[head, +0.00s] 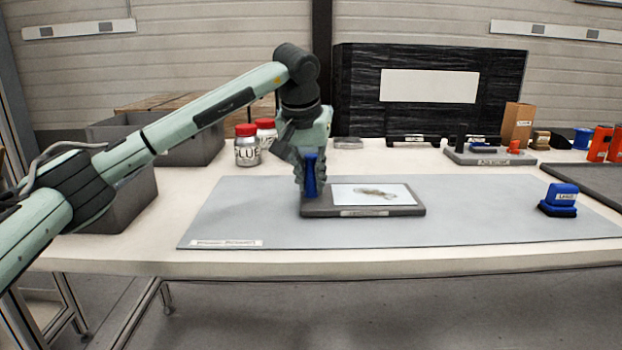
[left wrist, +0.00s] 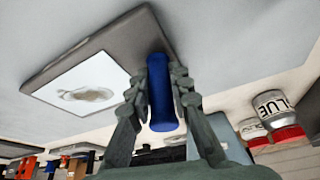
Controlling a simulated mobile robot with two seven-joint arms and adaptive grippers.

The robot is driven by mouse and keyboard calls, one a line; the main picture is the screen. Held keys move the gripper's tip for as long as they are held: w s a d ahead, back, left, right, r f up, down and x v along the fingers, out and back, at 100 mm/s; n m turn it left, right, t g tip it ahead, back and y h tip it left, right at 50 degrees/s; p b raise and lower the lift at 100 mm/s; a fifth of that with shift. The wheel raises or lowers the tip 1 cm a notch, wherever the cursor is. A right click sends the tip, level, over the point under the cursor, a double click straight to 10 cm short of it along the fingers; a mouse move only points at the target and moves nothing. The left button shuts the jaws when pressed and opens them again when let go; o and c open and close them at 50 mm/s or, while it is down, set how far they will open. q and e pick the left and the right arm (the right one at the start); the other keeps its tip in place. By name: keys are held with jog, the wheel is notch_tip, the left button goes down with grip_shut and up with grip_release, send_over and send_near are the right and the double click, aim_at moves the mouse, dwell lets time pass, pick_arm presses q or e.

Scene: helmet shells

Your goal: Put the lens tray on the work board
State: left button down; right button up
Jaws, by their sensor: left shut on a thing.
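The lens tray (head: 412,209) is a dark grey tray with a white sheet bearing a grey-brown shape and an upright blue handle (head: 311,176) at its left end. It also shows in the left wrist view (left wrist: 117,42). My left gripper (head: 311,160) is shut on the blue handle from above, with a finger on each side of it. The tray looks level over the grey work board (head: 480,215), within its edges. I cannot tell for sure whether its underside touches the board. My right gripper is not in view.
A blue block-shaped item (head: 562,196) stands on the board's right part. Red-lidded glue jars (head: 247,152) stand behind the gripper. Grey bins (head: 115,200) are at the left. A labelled grey tray (head: 475,160) with small parts is at the back right. The board's front left is clear.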

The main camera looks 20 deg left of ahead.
pick_arm(q)
jog(key=c, duration=1.5)
grip_release()
jog(key=shift+f, duration=0.1)
jog(key=shift+o, duration=0.5)
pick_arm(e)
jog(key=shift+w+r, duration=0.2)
pick_arm(q)
jog(key=v, duration=1.2)
jog(key=shift+p, duration=0.35)
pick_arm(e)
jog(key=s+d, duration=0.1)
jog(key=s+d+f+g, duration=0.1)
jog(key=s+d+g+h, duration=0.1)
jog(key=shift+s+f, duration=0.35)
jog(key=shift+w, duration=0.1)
